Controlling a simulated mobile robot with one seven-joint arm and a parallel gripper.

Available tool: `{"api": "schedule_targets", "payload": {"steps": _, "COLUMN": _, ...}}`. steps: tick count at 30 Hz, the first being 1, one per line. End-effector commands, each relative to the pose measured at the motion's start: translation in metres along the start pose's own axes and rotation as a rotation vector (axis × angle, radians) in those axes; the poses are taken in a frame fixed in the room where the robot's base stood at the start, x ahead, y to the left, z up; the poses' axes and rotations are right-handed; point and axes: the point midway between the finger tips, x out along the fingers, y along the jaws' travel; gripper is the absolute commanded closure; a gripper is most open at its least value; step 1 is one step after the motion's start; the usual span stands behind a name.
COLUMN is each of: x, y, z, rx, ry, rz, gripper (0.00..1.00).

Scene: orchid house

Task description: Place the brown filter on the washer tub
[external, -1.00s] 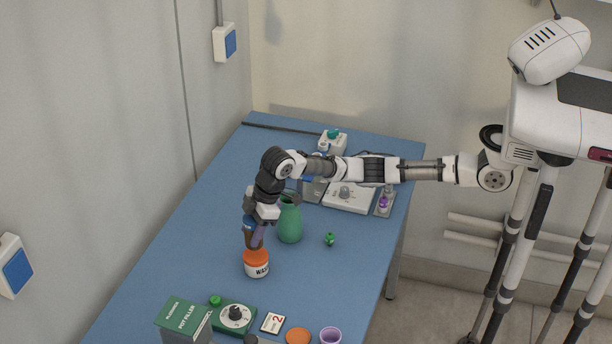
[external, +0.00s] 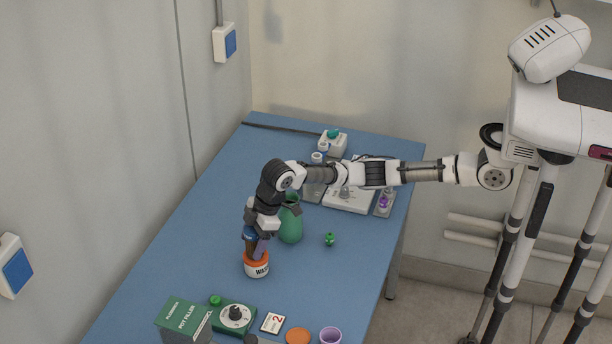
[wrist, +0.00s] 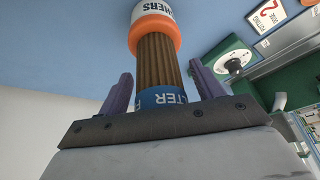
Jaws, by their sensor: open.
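The brown filter (wrist: 158,58) is ribbed, with a blue end band (wrist: 158,98) lettered "FILTER". In the wrist view it reaches from between my fingers to the orange rim of the washer tub (wrist: 153,32). The tub (external: 257,269) is white with an orange top and stands on the blue table. The filter stands upright on or in the tub's top; how deep it sits is hidden. My gripper (wrist: 158,92) is open, its two purple fingers on either side of the filter's blue end with gaps. It also shows just above the tub in the external view (external: 257,244).
A green vase (external: 290,226) stands close to the right of my gripper. A green box (external: 183,318), a dial unit (external: 234,316), a number card (external: 273,322) and a purple cup (external: 330,336) are at the front. The table left of the tub is clear.

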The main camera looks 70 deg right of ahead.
Motion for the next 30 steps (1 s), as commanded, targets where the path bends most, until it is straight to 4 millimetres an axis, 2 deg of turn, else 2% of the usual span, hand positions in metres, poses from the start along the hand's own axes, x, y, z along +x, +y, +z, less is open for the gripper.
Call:
{"api": "schedule_targets", "payload": {"steps": 4, "x": -0.004, "y": 0.0, "z": -0.002, "rx": 0.0, "ry": 0.001, "rz": 0.002, "gripper": 0.34}}
{"api": "schedule_targets", "payload": {"steps": 7, "x": -0.016, "y": 0.0, "z": -0.002, "rx": 0.0, "ry": 0.003, "rz": 0.0, "gripper": 0.34}}
{"api": "schedule_targets", "payload": {"steps": 15, "x": -0.074, "y": 0.0, "z": -0.002, "rx": 0.0, "ry": 0.004, "rz": 0.0, "gripper": 0.34}}
{"api": "schedule_targets", "payload": {"steps": 21, "x": -0.108, "y": 0.0, "z": -0.002, "rx": 0.0, "ry": 0.002, "rz": 0.001, "gripper": 0.34}}
{"api": "schedule_targets", "payload": {"steps": 25, "x": -0.119, "y": 0.0, "z": -0.001, "rx": 0.0, "ry": 0.0, "rz": 0.0, "gripper": 0.34}}
{"api": "schedule_targets", "payload": {"steps": 30, "x": -0.123, "y": 0.0, "z": -0.001, "rx": 0.0, "ry": -0.001, "rz": 0.0, "gripper": 0.34}}
